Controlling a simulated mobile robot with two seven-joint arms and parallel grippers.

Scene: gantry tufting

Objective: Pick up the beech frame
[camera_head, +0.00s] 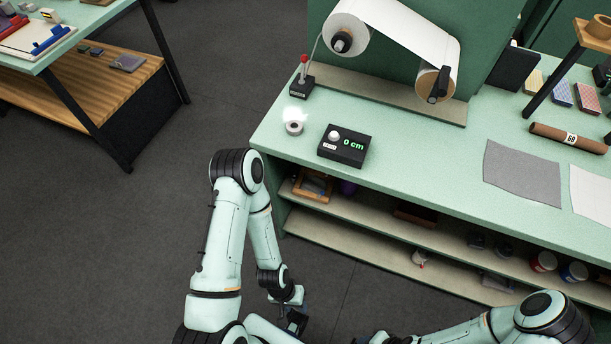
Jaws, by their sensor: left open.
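A wooden frame (313,184), light brown and likely the beech frame, sits on the upper shelf under the green bench, at its left end. The bench top overhangs it, so part may be hidden. My left gripper (297,320) is open, low in front of the bench near the bottom of the view. It is apart from the frame, below it in the picture. My right arm comes in from the lower right. Its dark end (388,339) is cut by the bottom edge, and its jaws cannot be made out.
Another table (60,40) stands at the upper left. The floor (110,250) at left is clear.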

